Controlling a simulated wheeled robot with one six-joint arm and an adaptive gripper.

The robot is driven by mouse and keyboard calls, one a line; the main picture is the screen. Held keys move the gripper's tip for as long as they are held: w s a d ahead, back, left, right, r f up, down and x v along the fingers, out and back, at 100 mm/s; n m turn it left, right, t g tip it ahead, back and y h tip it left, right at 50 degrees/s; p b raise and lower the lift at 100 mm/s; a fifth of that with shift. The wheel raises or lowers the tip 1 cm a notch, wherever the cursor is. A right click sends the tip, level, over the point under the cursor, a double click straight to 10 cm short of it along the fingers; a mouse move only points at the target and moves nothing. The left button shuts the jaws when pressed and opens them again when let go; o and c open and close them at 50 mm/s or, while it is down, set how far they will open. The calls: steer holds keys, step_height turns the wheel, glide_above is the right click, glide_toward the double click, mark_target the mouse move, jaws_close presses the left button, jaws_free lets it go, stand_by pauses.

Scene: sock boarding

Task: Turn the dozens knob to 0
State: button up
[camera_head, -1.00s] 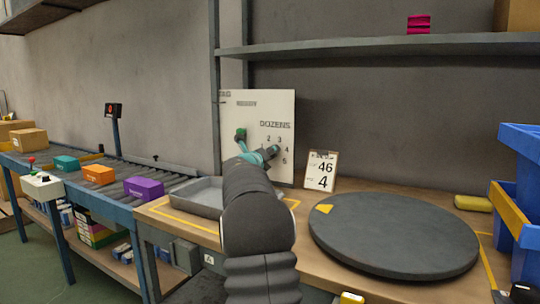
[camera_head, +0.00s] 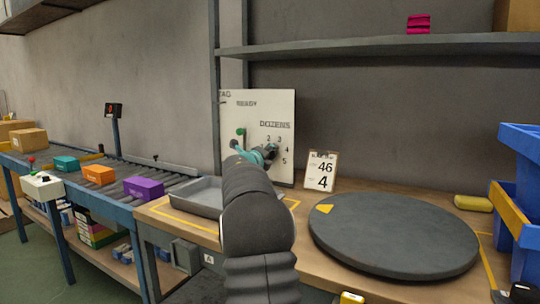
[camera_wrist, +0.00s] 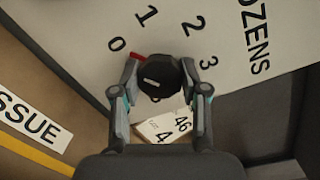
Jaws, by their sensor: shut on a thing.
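The dozens knob (camera_wrist: 160,72) is black and round with a red pointer mark (camera_wrist: 137,57). In the wrist view the mark is on the knob's upper left and points toward the printed 0 (camera_wrist: 117,44). The digits 1, 2 and 3 run on around the dial. My gripper (camera_wrist: 162,82) has one finger on each side of the knob and is shut on it. In the head view my gripper (camera_head: 268,153) is at the white panel (camera_head: 275,108) under the word DOZENS, and it largely hides the knob.
A green control (camera_head: 241,133) is on the panel to the left. A card (camera_head: 320,171) reading 46 and 4 stands right of the panel. A grey tray (camera_head: 178,200) and a dark round turntable (camera_head: 395,233) are on the bench. A shelf (camera_head: 390,46) runs above.

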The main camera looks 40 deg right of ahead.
steer(key=shift+f, duration=0.1)
steer(key=o, duration=1.2)
steer(key=shift+c, duration=0.2)
steer(key=v, duration=1.2)
